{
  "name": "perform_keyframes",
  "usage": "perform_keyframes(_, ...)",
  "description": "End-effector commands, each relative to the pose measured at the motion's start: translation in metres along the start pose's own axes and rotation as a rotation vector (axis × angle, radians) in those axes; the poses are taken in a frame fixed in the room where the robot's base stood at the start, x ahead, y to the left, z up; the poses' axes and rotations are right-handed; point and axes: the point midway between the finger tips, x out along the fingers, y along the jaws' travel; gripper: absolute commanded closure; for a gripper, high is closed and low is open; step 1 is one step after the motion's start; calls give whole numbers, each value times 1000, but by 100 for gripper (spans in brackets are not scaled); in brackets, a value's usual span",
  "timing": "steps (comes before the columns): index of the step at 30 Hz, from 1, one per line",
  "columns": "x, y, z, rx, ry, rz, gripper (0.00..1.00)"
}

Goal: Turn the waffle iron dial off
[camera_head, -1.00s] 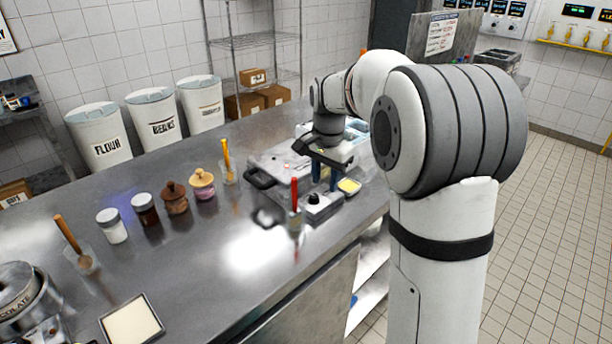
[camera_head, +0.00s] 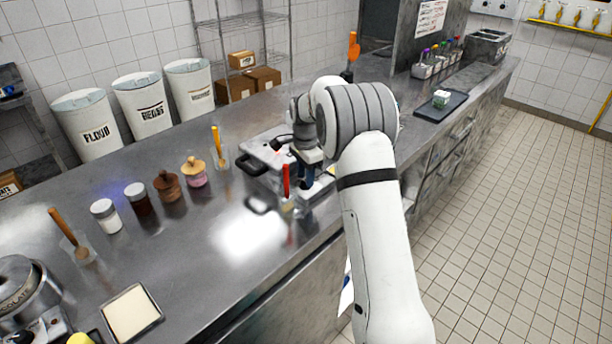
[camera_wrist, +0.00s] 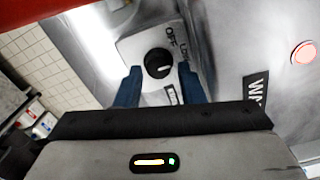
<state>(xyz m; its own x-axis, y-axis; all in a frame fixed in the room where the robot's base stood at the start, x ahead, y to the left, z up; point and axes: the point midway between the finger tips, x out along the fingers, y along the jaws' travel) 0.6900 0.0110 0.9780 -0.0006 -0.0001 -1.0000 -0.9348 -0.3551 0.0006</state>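The waffle iron (camera_head: 264,146) sits on the steel counter, its black handle on the left. Its black round dial (camera_wrist: 158,62) shows in the wrist view on a pale panel marked OFF and LOW. The dial's white mark points to the right in that view, not clearly at OFF. My gripper (camera_wrist: 160,73) is open, with one blue finger on each side of the dial. Whether the fingers touch it I cannot tell. In the head view my gripper (camera_head: 305,172) is low over the iron's front, and the dial is hidden there.
A red-handled utensil in a clear cup (camera_head: 287,190) stands close beside my gripper. Several jars, including a brown one (camera_head: 168,187), line the counter to the left. A red light (camera_wrist: 303,52) shows on the metal at right in the wrist view. The counter's front edge is near.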

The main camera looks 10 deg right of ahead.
Motion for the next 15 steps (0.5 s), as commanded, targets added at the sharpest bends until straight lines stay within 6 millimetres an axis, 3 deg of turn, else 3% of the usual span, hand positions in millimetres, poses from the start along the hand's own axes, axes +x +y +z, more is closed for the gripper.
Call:
perform_keyframes(11, 11, 0, 1, -2, 0, 0, 65)
perform_keyframes(15, 11, 0, 1, -2, 0, 0, 74)
